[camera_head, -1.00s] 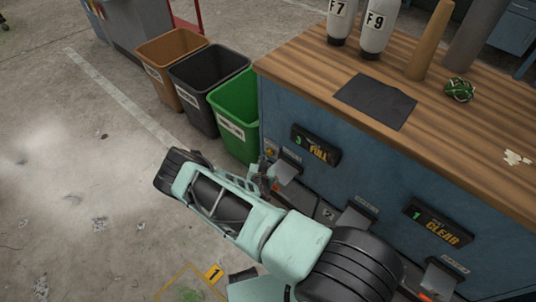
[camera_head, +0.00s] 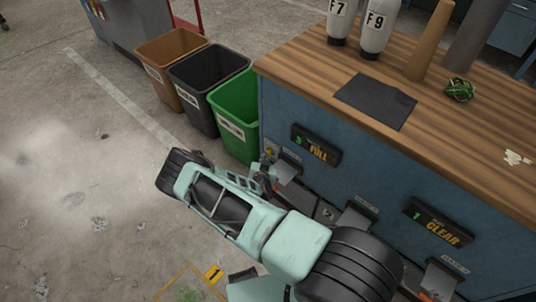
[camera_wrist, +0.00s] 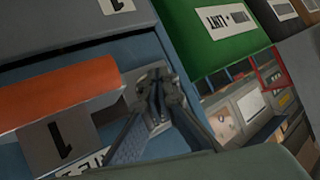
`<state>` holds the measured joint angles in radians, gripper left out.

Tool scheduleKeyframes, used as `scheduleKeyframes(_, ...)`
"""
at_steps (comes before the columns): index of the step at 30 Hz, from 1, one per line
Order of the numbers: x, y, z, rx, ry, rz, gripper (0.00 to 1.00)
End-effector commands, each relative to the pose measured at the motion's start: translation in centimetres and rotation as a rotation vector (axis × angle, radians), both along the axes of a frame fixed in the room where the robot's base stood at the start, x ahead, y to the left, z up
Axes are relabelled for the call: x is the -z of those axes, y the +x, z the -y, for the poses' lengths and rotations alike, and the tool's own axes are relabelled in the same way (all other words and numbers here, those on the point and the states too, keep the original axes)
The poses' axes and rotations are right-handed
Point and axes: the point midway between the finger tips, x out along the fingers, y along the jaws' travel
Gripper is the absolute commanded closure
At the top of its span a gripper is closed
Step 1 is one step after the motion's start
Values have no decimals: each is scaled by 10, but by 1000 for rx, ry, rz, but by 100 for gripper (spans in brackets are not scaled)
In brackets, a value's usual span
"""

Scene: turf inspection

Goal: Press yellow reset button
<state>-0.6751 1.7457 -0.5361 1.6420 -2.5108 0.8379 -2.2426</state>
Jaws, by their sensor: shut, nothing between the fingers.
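A small yellow patch (camera_head: 271,152) shows on the front of the blue cabinet (camera_head: 388,185), near its left corner; I cannot tell if it is the reset button. My gripper (camera_head: 268,180) is close to the cabinet front, just below that patch and beside a grey flap. In the wrist view my gripper (camera_wrist: 158,88) has its fingers together and empty, over a pale plate on the blue panel. No yellow button shows clearly in the wrist view; the fingers may hide it. I cannot tell whether the fingertips touch anything.
An orange bar (camera_wrist: 60,92) with a "1" label lies left of the fingers in the wrist view. FULL (camera_head: 316,145) and CLEAR (camera_head: 438,224) displays stick out from the cabinet. A green bin (camera_head: 236,115) stands close to its left corner. Open floor lies left.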

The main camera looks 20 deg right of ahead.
Motion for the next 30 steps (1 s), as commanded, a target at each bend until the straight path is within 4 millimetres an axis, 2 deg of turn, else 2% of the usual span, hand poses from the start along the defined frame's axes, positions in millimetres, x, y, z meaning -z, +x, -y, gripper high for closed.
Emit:
scheduleKeyframes(21, -1, 4, 6, 2, 0, 2, 100)
scheduleKeyframes(30, -1, -3, -4, 1, -1, 1, 100)
